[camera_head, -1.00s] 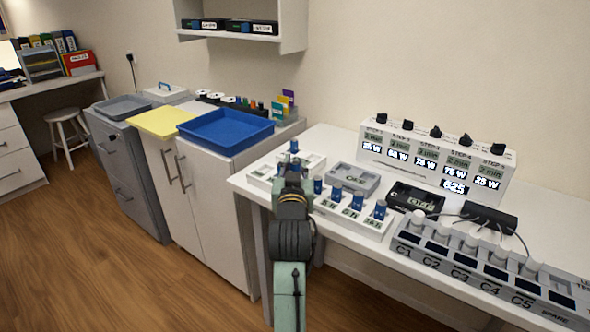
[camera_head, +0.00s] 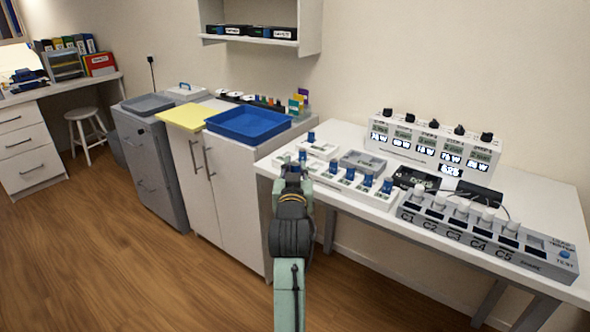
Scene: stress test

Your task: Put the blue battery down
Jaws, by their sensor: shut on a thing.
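My gripper (camera_head: 293,166) is at the left end of the white table, seen from behind along my arm. It is shut on a blue battery (camera_head: 303,156), of which only a small blue part shows past the fingers. Whether that battery touches anything below it is hidden. To the right, several other blue batteries (camera_head: 367,181) stand upright in a white labelled holder (camera_head: 344,186). Another blue battery (camera_head: 311,137) stands on a white tray (camera_head: 325,151) behind my gripper.
A grey tray (camera_head: 362,163) and a dark device (camera_head: 415,179) lie on the table (camera_head: 538,210). A grey charger row C1 to C5 (camera_head: 470,232) fills its right front. A control box (camera_head: 432,152) stands behind. A blue tray (camera_head: 249,124) sits on the cabinet to the left.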

